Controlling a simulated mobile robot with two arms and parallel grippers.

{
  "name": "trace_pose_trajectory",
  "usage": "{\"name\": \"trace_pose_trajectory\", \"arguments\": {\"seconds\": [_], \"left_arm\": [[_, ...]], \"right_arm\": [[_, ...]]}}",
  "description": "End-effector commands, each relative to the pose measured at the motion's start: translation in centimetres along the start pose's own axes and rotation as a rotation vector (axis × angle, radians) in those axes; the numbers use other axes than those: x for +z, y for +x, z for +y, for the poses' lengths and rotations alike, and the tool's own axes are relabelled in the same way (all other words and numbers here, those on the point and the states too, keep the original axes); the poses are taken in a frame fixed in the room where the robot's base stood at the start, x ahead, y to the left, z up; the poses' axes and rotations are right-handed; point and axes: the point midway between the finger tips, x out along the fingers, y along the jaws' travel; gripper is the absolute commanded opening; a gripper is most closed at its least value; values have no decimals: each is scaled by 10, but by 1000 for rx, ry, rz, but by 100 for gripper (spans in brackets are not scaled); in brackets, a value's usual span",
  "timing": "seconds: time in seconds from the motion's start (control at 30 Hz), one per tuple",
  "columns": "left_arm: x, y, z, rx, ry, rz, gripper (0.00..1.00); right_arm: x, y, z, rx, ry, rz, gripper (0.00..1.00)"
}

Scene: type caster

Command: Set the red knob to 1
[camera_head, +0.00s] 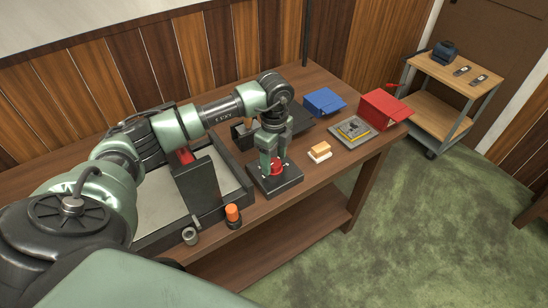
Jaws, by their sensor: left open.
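The red knob (277,168) sits on a dark square base (287,184) on the wooden table. My left gripper (273,164) points down right over the knob, with its fingers at the knob's sides. The fingers are open; whether they touch the knob is too small to tell. The gripper hides part of the knob, and no number marks or pointer can be read. My right gripper is not in view.
An orange-topped cylinder (233,214) and a small grey cup (190,236) stand at the table's front edge. A dark-framed tray (235,165) lies left. A cart (450,78) stands beyond.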

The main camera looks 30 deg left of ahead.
Motion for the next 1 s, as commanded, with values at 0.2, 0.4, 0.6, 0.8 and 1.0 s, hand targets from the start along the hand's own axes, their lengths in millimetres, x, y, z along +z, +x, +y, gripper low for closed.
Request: {"name": "trace_pose_trajectory", "arguments": {"seconds": [0.2,0.4,0.6,0.8,1.0], "left_arm": [[0,-25,-1,-6,0,0,59],[1,-58,-1,-5,-1,0,59],[1,-76,-1,-3,-2,0,59],[1,-78,0,-2,-2,0,59],[1,-78,0,-2,-2,0,59]], "right_arm": [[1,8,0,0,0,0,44],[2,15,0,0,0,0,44],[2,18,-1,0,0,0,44],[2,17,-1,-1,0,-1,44],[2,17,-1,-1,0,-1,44]]}}
